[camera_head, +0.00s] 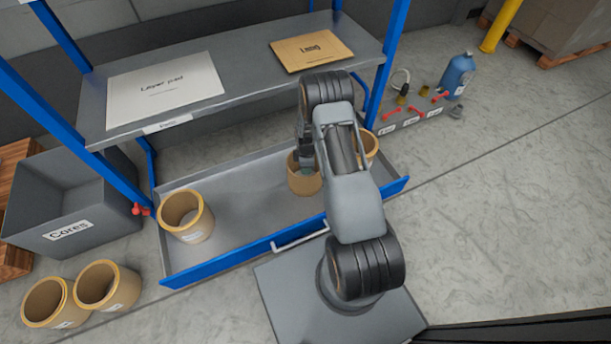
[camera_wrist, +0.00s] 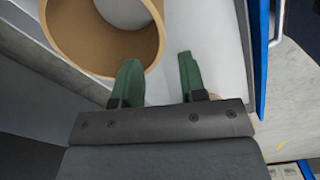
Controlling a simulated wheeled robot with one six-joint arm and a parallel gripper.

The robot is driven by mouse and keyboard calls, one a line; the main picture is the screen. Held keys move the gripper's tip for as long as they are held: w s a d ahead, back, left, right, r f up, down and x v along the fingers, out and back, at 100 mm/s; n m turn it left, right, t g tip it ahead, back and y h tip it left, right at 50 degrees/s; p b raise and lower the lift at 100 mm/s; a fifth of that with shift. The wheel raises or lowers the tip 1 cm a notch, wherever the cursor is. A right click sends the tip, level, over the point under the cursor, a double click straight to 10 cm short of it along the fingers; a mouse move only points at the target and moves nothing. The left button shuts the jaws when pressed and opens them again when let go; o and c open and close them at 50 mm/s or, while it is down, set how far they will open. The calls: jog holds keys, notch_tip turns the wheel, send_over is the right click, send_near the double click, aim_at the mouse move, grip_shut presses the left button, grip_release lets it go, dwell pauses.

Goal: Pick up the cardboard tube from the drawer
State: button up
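Three tan cardboard tubes stand upright in the pulled-out grey drawer (camera_head: 240,202): one at the left (camera_head: 187,217), one in the middle (camera_head: 304,178), and one at the right (camera_head: 370,148), partly hidden by my arm. My gripper (camera_head: 303,154) is at the middle tube, overlapping its top rim in the head view. In the wrist view, green fingers (camera_wrist: 158,58) are apart with nothing visible held between them. A tube (camera_wrist: 108,45) fills the upper left there; the left finger overlaps its near rim, and the right finger is outside it, over the pale drawer floor. Contact cannot be told.
The blue shelf frame holds a grey shelf (camera_head: 240,85) above the drawer's back. The drawer's blue front has a handle (camera_head: 300,236). A grey "Cores" bin (camera_head: 75,215) and two tubes (camera_head: 107,287) stand left. A blue bottle (camera_head: 457,75) stands right.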

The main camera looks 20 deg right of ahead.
jog(key=b, duration=0.4)
send_near(301, 186)
notch_tip(301, 186, down, 6)
jog(key=d, duration=0.2)
jog(key=shift+s, duration=0.35)
jog(key=shift+r, duration=0.1)
grip_shut()
